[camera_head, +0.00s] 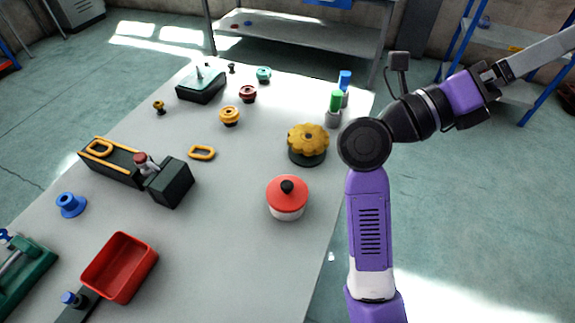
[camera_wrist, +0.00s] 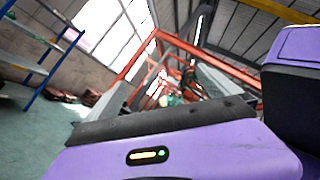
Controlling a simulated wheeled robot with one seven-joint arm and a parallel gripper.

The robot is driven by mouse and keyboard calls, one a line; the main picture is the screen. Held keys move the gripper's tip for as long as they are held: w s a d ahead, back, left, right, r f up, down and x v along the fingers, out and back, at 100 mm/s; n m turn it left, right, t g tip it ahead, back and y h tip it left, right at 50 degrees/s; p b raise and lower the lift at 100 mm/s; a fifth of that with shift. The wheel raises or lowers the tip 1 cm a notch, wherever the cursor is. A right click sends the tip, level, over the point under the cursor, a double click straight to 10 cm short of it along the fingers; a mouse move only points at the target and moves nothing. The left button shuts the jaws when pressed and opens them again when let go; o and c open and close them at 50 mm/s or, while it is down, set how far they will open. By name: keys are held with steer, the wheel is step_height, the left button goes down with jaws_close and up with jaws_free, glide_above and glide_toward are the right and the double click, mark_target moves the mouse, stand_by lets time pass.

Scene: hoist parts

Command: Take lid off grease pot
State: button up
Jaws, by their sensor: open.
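The grease pot (camera_head: 288,211) is a small white pot near the right edge of the table. Its red lid (camera_head: 279,196) with a black knob (camera_head: 287,186) sits on top of it. My gripper (camera_wrist: 165,92) shows only in the wrist view, where grey finger parts stand apart beyond a dark bar, with nothing seen held. It is outside the head view, past its upper right, well away from the pot. The wrist view faces the roof and windows, so the pot is not in it.
A yellow scalloped knob on a dark base (camera_head: 308,141) stands just behind the pot. Green and blue capped items (camera_head: 335,104) stand farther back. A red tray (camera_head: 120,267) and a dark block (camera_head: 170,184) are to the left. The table (camera_head: 225,255) is bare between the tray and pot.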

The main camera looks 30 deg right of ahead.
step_height(320, 180, down, 9)
steer(key=w+m+t+y, duration=0.2)
steer(key=w+y, duration=0.1)
steer(key=y, duration=0.4)
steer(key=n+t+y, duration=0.3)
steer(key=t+y, duration=0.3)
steer(key=y, duration=0.9)
glide_above(289, 181)
step_height(289, 181, down, 12)
steer(key=shift+r, duration=0.1)
steer(key=shift+a+f, duration=0.2)
steer(key=shift+a, duration=0.05)
steer(key=shift+d+f+p, duration=0.2)
steer(key=shift+f+p, duration=0.35)
steer(key=shift+f, duration=3.1)
steer(key=c, duration=1.3)
steer(key=shift+r, duration=0.1)
